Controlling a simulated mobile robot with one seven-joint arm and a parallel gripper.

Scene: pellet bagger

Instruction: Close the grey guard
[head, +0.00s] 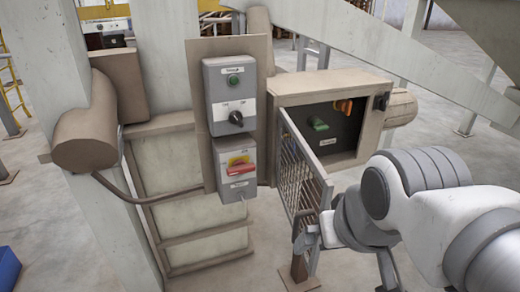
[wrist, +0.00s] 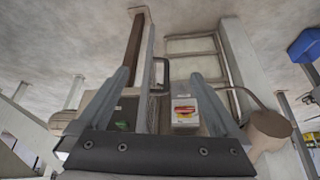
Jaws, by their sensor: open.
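The grey guard (head: 304,180) is a barred door on the left edge of the beige control box (head: 345,88). In the head view it stands swung open toward me, leaving the box's front uncovered. My gripper (head: 309,234) is at the guard's lower free edge, with its fingers partly hidden there. In the wrist view my gripper (wrist: 161,75) is open, its two fingers spread apart. The guard (wrist: 157,112) shows nearly edge-on between them. I cannot tell whether a finger touches it.
Inside the box are a green knob (head: 319,124) and an orange knob (head: 343,106). Left of it are a grey button panel (head: 235,96) and a red-and-yellow switch box (head: 238,170). A brown post (head: 299,268) stands below the guard. A sloping beam (head: 350,45) passes above the box.

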